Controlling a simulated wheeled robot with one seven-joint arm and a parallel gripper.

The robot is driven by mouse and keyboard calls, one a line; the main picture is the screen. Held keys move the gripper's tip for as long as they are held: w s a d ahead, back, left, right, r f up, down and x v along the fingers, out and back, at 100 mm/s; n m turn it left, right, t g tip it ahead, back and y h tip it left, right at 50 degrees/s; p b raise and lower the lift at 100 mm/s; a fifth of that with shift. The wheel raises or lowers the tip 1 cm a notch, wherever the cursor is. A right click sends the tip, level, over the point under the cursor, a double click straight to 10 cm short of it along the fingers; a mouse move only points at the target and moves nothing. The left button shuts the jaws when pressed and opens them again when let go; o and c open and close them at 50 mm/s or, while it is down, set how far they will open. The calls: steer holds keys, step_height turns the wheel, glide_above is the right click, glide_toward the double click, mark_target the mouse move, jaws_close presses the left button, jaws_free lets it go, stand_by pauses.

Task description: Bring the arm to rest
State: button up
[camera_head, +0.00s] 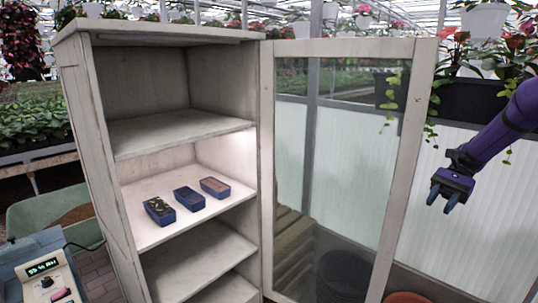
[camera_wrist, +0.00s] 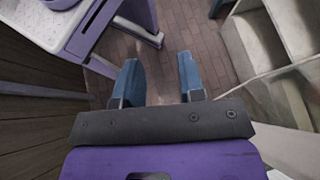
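My gripper (camera_head: 444,200) hangs at the right of the head view, in front of the white wall panels, with my purple arm reaching in from the right edge. Its two blue fingers are apart with nothing between them. In the wrist view my gripper (camera_wrist: 160,80) is open over a brick floor (camera_wrist: 175,25). The white cabinet (camera_head: 95,140) stands left of it, clear of the gripper. Its glass door (camera_head: 340,150) is swung open to the right, between the cabinet and my gripper.
Three small blue trays (camera_head: 187,199) sit in a row on the cabinet's lit middle shelf. A device with a green display (camera_head: 45,278) is at lower left, beside a green wheelbarrow (camera_head: 30,215). Hanging plants (camera_head: 485,60) are near my arm at upper right.

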steer(key=s+a+r+n+t+h, duration=0.45)
steer(key=s+a+r+h, duration=0.25)
steer(key=s+a+r, duration=0.5)
steer(key=s+a+r+n+t+h, duration=0.1)
steer(key=s+n+t, duration=0.2)
steer(key=s, duration=0.5)
steer(key=s+a+r+n+t+h, duration=0.2)
steer(key=s+n+t, duration=0.1)
steer(key=s, duration=0.5)
steer(key=shift+s+a+r+t, duration=0.15)
steer(key=shift+s+r+t, duration=0.15)
steer(key=shift+t, duration=0.45)
